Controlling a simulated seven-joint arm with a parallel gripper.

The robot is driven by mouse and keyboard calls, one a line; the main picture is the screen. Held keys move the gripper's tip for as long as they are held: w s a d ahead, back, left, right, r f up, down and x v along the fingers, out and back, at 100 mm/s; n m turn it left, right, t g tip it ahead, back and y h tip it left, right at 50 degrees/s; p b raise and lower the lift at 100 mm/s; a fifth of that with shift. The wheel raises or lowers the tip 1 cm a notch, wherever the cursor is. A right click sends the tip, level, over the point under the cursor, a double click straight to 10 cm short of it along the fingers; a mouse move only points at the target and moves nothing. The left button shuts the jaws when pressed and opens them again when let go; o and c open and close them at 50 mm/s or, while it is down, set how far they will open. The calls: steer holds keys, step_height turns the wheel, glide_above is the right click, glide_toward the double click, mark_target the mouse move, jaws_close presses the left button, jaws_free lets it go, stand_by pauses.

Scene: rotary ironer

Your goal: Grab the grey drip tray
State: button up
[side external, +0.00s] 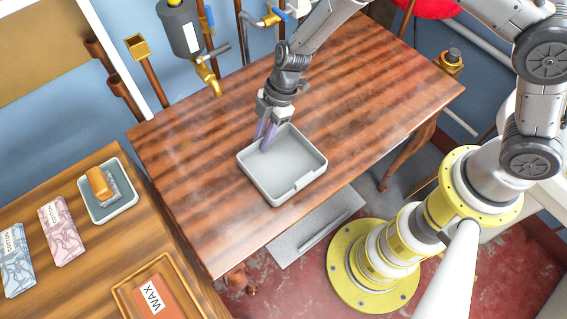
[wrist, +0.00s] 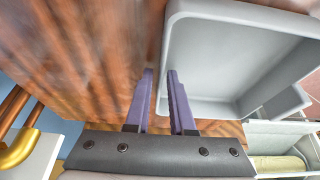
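The grey drip tray (side external: 259,187) is a shallow, open, empty square tray lying flat on the wooden table. It also shows in the wrist view (wrist: 225,62), cut off at the right edge. My gripper (side external: 262,143) points down at the tray's back-left wall. In the wrist view, the purple fingers (wrist: 160,72) are a narrow gap apart, with one over the table outside the wall and the other over the tray's inside. The wall runs between them. I see no clear contact on both sides.
The wooden table (side external: 190,150) is clear around the tray. A lower bench at left holds a small dish (side external: 107,209) with a sponge, patterned packets (side external: 60,230) and a WAX tray (side external: 125,285). Pipes and a grey canister (side external: 180,30) stand behind the table.

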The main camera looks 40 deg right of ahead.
jaws_close()
stand_by(1.1)
